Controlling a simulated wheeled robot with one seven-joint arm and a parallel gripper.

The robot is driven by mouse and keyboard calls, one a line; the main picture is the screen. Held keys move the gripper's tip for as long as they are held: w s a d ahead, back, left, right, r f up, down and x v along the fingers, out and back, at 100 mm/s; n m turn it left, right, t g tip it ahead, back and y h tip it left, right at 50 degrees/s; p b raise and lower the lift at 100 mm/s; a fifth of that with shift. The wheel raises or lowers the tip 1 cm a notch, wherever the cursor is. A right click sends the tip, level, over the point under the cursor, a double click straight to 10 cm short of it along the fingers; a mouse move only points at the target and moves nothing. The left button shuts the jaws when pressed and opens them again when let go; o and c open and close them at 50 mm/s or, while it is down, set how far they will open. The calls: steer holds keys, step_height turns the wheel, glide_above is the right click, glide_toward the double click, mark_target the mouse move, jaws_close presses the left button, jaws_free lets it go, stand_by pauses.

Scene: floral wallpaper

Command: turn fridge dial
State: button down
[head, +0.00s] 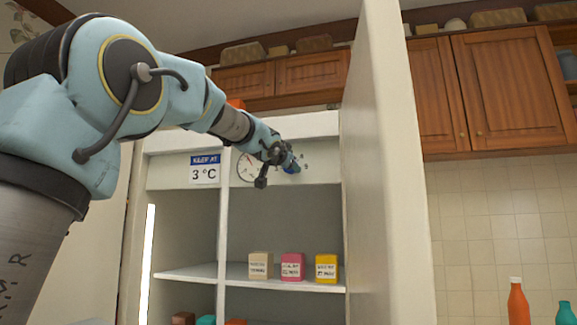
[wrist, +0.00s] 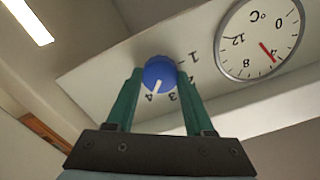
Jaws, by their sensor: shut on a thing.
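The blue round dial (wrist: 159,72) sits on the fridge's upper panel between my gripper's two green fingers. My gripper (wrist: 160,78) is shut on the dial, one finger at each side. The dial's white mark points near the 4 on its number scale; part of the scale is hidden by the fingers. In the head view, my gripper (head: 289,163) reaches the panel and mostly hides the dial. A round thermometer (wrist: 262,42) beside the dial has its red needle near 4. A sign (head: 205,170) on the panel reads "KEEP AT 3 °C".
The open fridge door (head: 390,170) stands just right of my gripper. A fridge shelf (head: 240,283) below holds a cream box (head: 260,265), a pink box (head: 292,267) and a yellow box (head: 326,268). Wooden cabinets (head: 515,88) hang at the right.

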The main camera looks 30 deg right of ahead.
stand_by(0.4)
steer(key=shift+c, duration=1.4)
jaws_free()
steer(key=b+v, duration=0.1)
steer(key=v, duration=1)
steer(key=shift+b, duration=0.35)
steer(key=shift+w+f, duration=0.1)
